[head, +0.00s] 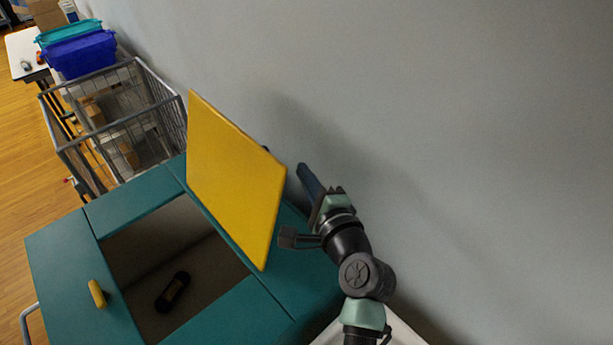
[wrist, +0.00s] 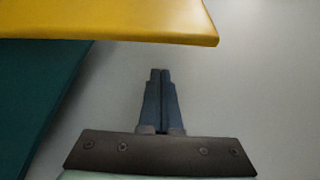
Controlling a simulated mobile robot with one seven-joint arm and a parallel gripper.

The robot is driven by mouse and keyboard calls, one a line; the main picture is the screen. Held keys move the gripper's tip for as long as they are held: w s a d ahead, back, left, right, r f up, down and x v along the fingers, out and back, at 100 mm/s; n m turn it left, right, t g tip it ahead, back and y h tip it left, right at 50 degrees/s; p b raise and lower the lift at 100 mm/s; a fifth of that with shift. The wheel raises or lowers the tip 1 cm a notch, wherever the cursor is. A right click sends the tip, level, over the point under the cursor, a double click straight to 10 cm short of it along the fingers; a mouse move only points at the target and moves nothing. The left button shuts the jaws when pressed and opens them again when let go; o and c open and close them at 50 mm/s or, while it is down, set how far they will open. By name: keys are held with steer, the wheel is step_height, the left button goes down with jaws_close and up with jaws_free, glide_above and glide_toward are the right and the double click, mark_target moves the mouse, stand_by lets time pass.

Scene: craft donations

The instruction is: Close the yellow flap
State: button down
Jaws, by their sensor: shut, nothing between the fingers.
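The yellow flap (head: 232,180) stands open, tilted up from the back edge of the opening in the teal chest (head: 62,257). Its edge also shows across the top of the wrist view (wrist: 110,20). My gripper (head: 304,168) is on the wall side of the flap, just right of it in the head view, with a small gap between them. The fingers are shut and empty; in the wrist view the fingertips (wrist: 160,72) sit together below the flap's edge. The flap's hinge is mostly hidden.
A dark object (head: 173,291) lies inside the open compartment. A small yellow handle (head: 97,293) is on the chest's front left top. A wire cart (head: 120,125) with boxes and a blue bin (head: 80,54) stand beyond. The grey wall (head: 450,120) rises close behind my gripper.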

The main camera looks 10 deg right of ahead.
mark_target(278, 162)
steer(key=w+a+p, duration=0.2)
steer(key=a, duration=0.1)
steer(key=w+a+p, duration=0.1)
steer(key=shift+w+a+r, duration=0.3)
steer(key=shift+a+r, duration=0.05)
steer(key=shift+r, duration=0.05)
stand_by(0.4)
